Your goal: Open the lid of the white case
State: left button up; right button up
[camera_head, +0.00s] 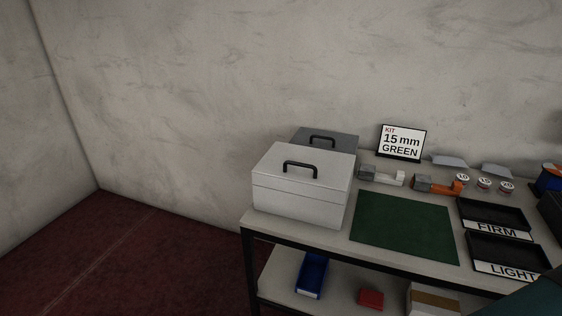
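The white case (290,207) stands at the left end of the table. Its lid (270,174) looks shut, with a thin seam running around the upper part of the body. A black handle (301,166) sits on top of the lid. Neither of my grippers is in view, and nothing touches the case. The inside of the case is hidden.
A grey case (343,143) stands right behind the white one. A green mat (404,227) lies to its right. Farther right are a sign (401,143), clamp-like tools (384,177), small round tins (484,184) and black trays (494,215). The lower shelf holds a blue bin (311,275).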

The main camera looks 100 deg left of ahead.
aim_at(315, 173)
jog(key=u, duration=3.05)
jog(key=i+l+u, duration=0.2)
jog(key=i+j, duration=0.05)
jog(key=i, duration=0.05)
